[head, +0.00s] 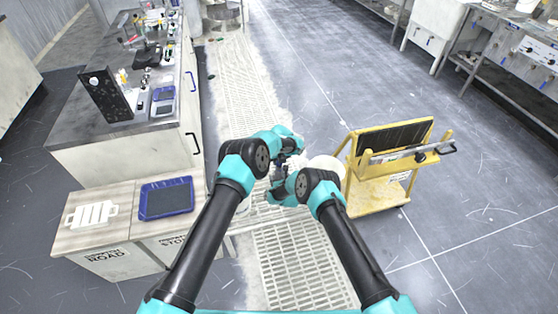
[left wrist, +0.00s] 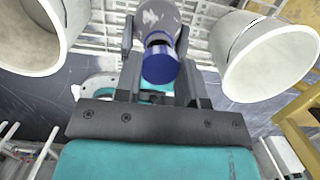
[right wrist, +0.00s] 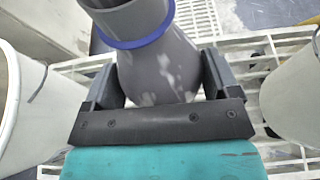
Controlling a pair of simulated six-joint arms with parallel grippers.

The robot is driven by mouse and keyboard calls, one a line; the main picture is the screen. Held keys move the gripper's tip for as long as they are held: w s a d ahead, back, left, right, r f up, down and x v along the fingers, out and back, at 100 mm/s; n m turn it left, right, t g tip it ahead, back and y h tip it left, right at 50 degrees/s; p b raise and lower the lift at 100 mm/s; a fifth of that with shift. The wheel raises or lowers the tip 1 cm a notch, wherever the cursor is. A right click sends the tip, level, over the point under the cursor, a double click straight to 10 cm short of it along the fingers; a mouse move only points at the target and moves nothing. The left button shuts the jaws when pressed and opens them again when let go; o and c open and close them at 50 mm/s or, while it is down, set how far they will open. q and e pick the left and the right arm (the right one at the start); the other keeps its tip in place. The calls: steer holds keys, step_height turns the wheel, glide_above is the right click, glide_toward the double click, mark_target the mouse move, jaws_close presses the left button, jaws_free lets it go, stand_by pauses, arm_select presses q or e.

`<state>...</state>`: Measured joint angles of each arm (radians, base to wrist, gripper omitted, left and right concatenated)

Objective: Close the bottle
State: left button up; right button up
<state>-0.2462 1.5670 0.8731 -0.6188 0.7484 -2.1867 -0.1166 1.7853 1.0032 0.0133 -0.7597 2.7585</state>
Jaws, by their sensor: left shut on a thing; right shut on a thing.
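My left gripper (left wrist: 156,32) is shut on a grey piece with a blue end (left wrist: 160,66) in the left wrist view. A narrow dark gap lies between its grey and blue parts; whether this is the bottle or its cap I cannot tell. My right gripper (right wrist: 162,62) is shut on a grey bottle-like body (right wrist: 158,78) with a blue ring (right wrist: 140,32) in the right wrist view. Its far end is cut off by the frame. In the head view both grippers are close together, and my wrists mostly hide what they hold.
White round containers stand on both sides in the left wrist view (left wrist: 265,55) and right wrist view (right wrist: 292,98). A yellow cart (head: 375,190) stands to the right. A low bench with a blue tray (head: 167,198) is at left.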

arm_select(q)
steer(key=shift+f, duration=0.1)
steer(key=shift+f, duration=0.8)
steer(key=shift+f, duration=0.5)
stand_by(0.6)
steer(key=o, duration=0.4)
arm_select(e)
steer(key=c, duration=0.4)
arm_select(q)
steer(key=o, duration=0.5)
arm_select(e)
steer(key=shift+c, duration=0.3)
arm_select(q)
steer(key=shift+r, duration=2.2)
